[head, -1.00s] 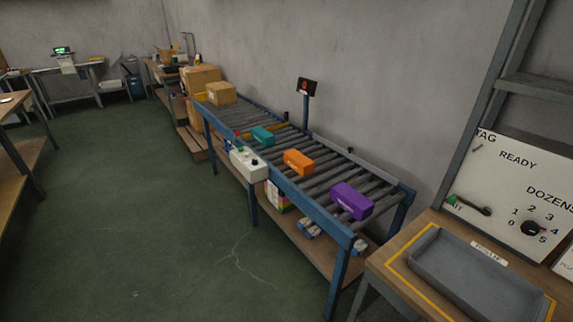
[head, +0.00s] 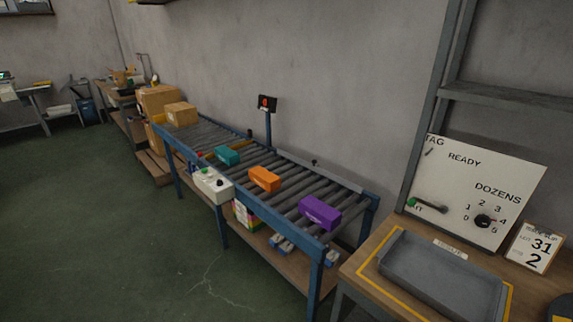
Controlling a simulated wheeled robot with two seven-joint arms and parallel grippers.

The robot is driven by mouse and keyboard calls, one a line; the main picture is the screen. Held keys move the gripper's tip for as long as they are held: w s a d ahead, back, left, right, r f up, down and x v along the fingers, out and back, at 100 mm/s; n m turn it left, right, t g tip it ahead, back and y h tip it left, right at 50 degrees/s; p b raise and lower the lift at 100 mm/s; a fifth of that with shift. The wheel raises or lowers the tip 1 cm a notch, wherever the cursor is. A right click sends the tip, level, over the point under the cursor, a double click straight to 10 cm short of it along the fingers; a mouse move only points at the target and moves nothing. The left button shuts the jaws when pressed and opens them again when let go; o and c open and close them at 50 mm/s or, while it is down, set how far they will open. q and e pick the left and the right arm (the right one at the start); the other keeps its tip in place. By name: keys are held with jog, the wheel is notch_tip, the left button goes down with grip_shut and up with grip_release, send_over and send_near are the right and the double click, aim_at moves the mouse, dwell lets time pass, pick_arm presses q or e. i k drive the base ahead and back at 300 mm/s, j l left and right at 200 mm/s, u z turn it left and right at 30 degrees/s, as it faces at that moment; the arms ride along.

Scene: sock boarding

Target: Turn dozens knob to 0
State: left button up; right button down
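The dozens knob (head: 483,221) is a round black knob at the lower right of a white panel (head: 455,178). The numbers 0 to 5 are printed around it under the word DOZENS. A small reddish mark shows on the knob's right side near the 4, but it is too small to read the setting surely. A lever with a green end (head: 411,202) sits at the panel's lower left. Neither of my grippers is in the head view.
A grey tray (head: 386,262) lies on the wooden bench in front of the panel. A card reading 31 and 2 (head: 536,248) stands right of the panel. A roller conveyor (head: 290,190) with purple, orange and teal boxes runs to the left. The green floor at left is open.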

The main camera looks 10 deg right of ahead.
aim_at(482, 221)
jog(key=z, duration=1.55)
